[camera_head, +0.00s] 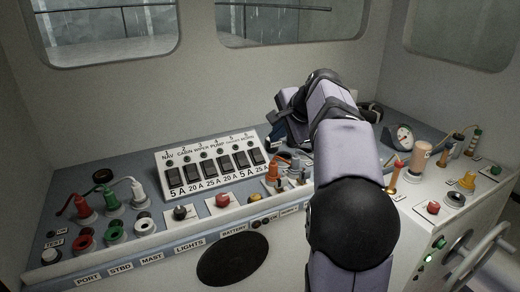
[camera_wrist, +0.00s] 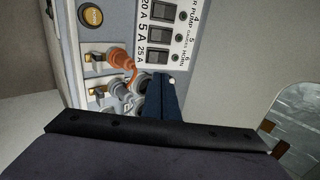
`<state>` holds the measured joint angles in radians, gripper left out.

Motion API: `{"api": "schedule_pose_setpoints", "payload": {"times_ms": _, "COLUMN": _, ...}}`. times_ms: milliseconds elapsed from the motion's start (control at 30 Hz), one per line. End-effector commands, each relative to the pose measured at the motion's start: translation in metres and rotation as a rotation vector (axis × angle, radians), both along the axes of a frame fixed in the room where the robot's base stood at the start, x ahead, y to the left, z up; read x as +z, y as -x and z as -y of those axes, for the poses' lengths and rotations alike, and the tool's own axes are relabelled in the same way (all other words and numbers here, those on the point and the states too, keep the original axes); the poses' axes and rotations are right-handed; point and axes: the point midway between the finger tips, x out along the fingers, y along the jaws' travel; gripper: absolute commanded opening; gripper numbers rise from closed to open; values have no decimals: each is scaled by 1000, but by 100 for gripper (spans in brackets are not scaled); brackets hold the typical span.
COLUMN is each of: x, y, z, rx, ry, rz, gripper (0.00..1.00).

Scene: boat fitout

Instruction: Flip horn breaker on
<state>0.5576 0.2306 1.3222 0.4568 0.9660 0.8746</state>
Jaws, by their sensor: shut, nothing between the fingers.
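The sloped breaker panel (camera_head: 211,194) carries a row of black rocker switches. The horn breaker (camera_head: 257,157) is the rightmost one, number 6. In the wrist view the horn breaker (camera_wrist: 158,57) is the lowest rocker shown, beside a 25 A label. Its on or off position is too small to tell. My gripper (camera_head: 274,133) is shut and empty, just right of the panel's right end, partly hidden by my arm. In the wrist view its dark blue fingers (camera_wrist: 160,92) point at the panel, with the tips just below the horn breaker. I cannot tell whether they touch the panel.
Orange and grey plugs (camera_wrist: 120,58) with brass terminals stand close to the fingers. A red button (camera_head: 222,201) and a black knob (camera_head: 181,212) sit in front of the panel. Red, green and white plugs are at the left.

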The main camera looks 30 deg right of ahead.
Motion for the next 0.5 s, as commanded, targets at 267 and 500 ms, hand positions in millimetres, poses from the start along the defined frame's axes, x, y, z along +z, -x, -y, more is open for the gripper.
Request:
{"api": "schedule_pose_setpoints", "payload": {"times_ms": 267, "x": -2, "y": -2, "z": -1, "rx": 2, "ry": 1, "rz": -2, "gripper": 0}}
{"api": "schedule_pose_setpoints", "payload": {"times_ms": 500, "x": -17, "y": -16, "z": -1, "rx": 2, "ry": -1, "rz": -5, "gripper": 0}}
